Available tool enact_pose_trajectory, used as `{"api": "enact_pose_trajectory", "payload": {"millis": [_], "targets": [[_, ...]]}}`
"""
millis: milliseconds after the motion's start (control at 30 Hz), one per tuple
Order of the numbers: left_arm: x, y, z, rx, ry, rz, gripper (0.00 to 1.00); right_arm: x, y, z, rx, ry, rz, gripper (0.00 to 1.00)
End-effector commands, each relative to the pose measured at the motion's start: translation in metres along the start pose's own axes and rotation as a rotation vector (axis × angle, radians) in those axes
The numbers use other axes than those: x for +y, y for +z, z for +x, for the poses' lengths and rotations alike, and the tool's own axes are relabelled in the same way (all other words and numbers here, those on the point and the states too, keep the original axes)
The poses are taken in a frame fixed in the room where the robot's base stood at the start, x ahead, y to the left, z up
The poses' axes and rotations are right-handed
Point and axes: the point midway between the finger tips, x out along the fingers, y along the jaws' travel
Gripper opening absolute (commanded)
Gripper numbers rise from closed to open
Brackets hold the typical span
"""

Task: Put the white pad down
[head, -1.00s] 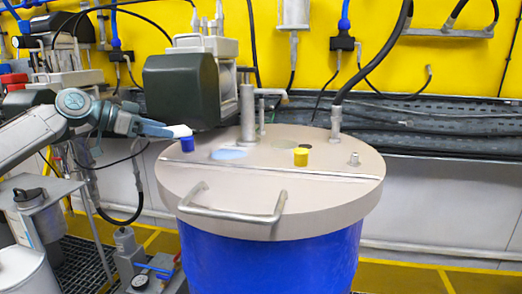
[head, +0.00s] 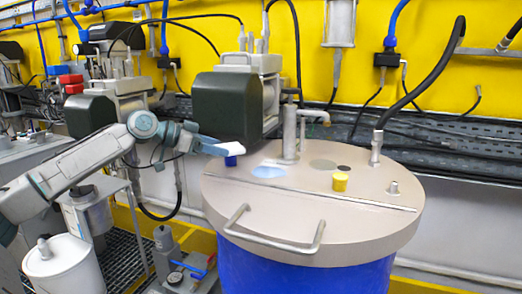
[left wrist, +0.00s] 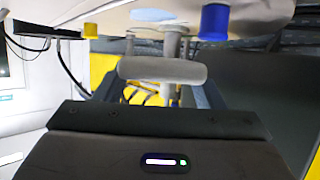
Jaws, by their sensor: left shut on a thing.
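My left gripper (head: 200,142) is shut on the white pad (head: 226,149) and holds it at the left rim of the drum lid (head: 310,218). In the head view the pad overlaps the blue cap (head: 233,160) on the lid; whether they touch I cannot tell. In the left wrist view, the pad (left wrist: 162,70) shows as a pale rounded bar, with the blue cap (left wrist: 214,22) near the top. A pale blue patch (head: 268,172) lies on the lid to the right of the pad. My right gripper is not in view.
A yellow cap (head: 340,182), a metal pipe (head: 290,132) and a metal handle (head: 270,240) stand on the lid. A dark green motor housing (head: 226,106) is just behind the pad. The lid's front middle is clear.

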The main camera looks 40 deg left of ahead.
Motion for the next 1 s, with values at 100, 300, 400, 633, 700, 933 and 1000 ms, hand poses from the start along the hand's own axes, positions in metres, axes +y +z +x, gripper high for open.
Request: {"api": "enact_pose_trajectory", "payload": {"millis": [100, 300, 400, 633, 700, 933, 1000], "targets": [[0.003, -0.014, 0.007, 0.007, 0.006, -0.004, 0.38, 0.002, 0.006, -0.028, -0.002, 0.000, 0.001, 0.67], [0.006, -0.016, 0.026, 0.010, 0.006, -0.002, 0.38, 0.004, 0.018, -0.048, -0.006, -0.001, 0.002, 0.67], [0.008, -0.019, 0.036, 0.010, 0.006, -0.003, 0.38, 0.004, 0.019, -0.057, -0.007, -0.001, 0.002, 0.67], [0.012, -0.028, 0.065, 0.009, 0.005, -0.003, 0.38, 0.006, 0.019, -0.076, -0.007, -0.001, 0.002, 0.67], [0.014, -0.032, 0.075, 0.009, 0.005, -0.003, 0.38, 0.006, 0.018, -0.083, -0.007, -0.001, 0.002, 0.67], [0.019, -0.040, 0.108, 0.006, 0.004, -0.003, 0.38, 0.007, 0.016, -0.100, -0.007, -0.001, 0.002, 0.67], [0.020, -0.042, 0.115, 0.006, 0.003, -0.002, 0.38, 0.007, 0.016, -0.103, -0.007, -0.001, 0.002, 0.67]]}}
